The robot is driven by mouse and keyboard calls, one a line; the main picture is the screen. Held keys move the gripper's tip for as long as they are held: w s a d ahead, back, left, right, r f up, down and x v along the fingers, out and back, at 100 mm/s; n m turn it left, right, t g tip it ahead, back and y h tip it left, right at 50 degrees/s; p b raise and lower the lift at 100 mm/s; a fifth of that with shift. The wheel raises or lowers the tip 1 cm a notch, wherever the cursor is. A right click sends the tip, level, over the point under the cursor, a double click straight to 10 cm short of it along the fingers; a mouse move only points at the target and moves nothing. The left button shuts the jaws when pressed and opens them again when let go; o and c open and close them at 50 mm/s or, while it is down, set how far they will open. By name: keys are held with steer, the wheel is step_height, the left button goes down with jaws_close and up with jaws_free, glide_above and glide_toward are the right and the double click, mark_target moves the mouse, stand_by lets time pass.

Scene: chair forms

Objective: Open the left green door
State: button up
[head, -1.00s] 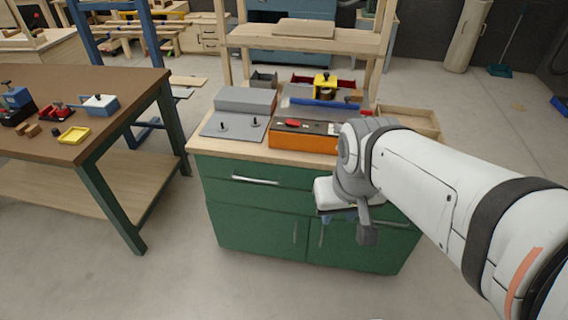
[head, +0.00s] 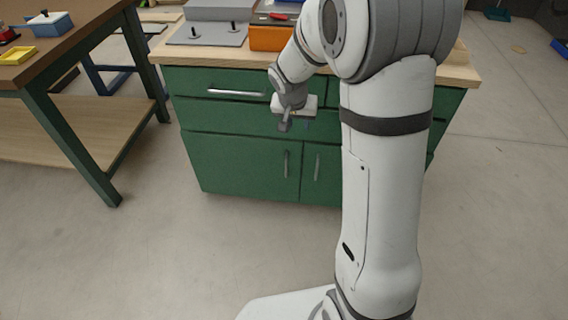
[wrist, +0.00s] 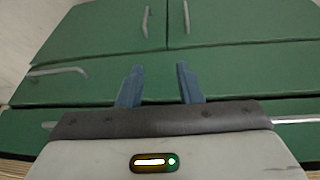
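The left green door (head: 235,165) is closed on the lower front of the green cabinet. Its upright silver handle (head: 286,163) is near its right edge. My gripper (head: 297,107) is in front of the drawers, above this handle; its fingertips are hard to make out in the head view. The wrist view appears upside down, with the worktop edge at the bottom. There my gripper (wrist: 158,82) shows two blue fingers apart with nothing between them. The left door (wrist: 250,22) seems to be at upper right there, its handle (wrist: 187,16) beyond the fingers.
The right door's handle (head: 317,167) is close beside the left one. A drawer handle (head: 235,92) is above the left door. My arm hides the cabinet's right part. A brown-topped table (head: 60,50) stands left. The floor (head: 200,250) before the cabinet is clear.

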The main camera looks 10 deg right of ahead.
steer(key=m+b, duration=0.1)
steer(key=b, duration=0.9)
glide_above(286, 163)
steer(key=s+a, duration=0.1)
steer(key=s, duration=0.1)
step_height(286, 163, down, 24)
steer(key=f, duration=0.1)
steer(key=b+x, duration=0.2)
steer(key=x, duration=0.5)
steer(key=shift+w+f, duration=0.2)
steer(key=shift+c, duration=0.5)
jaws_close()
